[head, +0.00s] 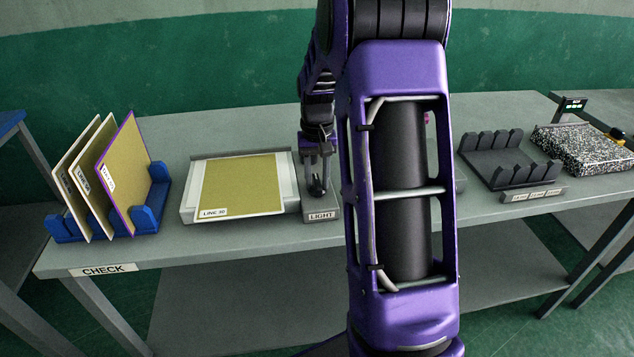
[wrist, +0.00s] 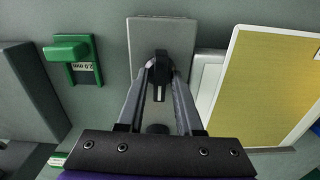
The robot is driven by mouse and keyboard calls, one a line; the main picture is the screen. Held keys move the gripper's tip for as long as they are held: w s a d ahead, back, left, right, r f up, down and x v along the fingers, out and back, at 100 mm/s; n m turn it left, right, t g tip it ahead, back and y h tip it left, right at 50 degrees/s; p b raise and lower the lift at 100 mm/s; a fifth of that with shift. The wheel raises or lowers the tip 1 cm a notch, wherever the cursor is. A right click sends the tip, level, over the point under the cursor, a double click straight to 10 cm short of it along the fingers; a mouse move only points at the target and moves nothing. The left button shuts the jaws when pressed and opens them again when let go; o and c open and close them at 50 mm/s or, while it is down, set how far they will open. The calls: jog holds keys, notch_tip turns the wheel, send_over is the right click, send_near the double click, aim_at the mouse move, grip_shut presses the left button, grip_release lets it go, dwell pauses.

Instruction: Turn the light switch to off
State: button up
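The light switch is a grey box (head: 321,215) with a "LIGHT" label on its front edge, on the table left of my arm. It also shows in the wrist view as a grey plate (wrist: 176,29) with a black knob (wrist: 160,62). The knob has a pale mark on it. My gripper (wrist: 161,73) reaches down over the box, with one fingertip on each side of the knob, and looks shut on it. In the head view my gripper (head: 318,184) hides part of the switch, and I cannot read the knob's setting.
A light box (head: 188,207) with a yellow "LINE 30" sheet (head: 243,185) lies just left of the switch. A blue rack (head: 158,182) holds several boards at far left. A black slotted rack (head: 508,160) stands right of my arm. A green block (wrist: 68,50) lies nearby.

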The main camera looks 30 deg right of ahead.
jog(key=shift+o, duration=0.7)
notch_tip(320, 180, up, 5)
jog(key=p, duration=0.4)
jog(key=shift+r, duration=1)
jog(key=shift+w, duration=0.1)
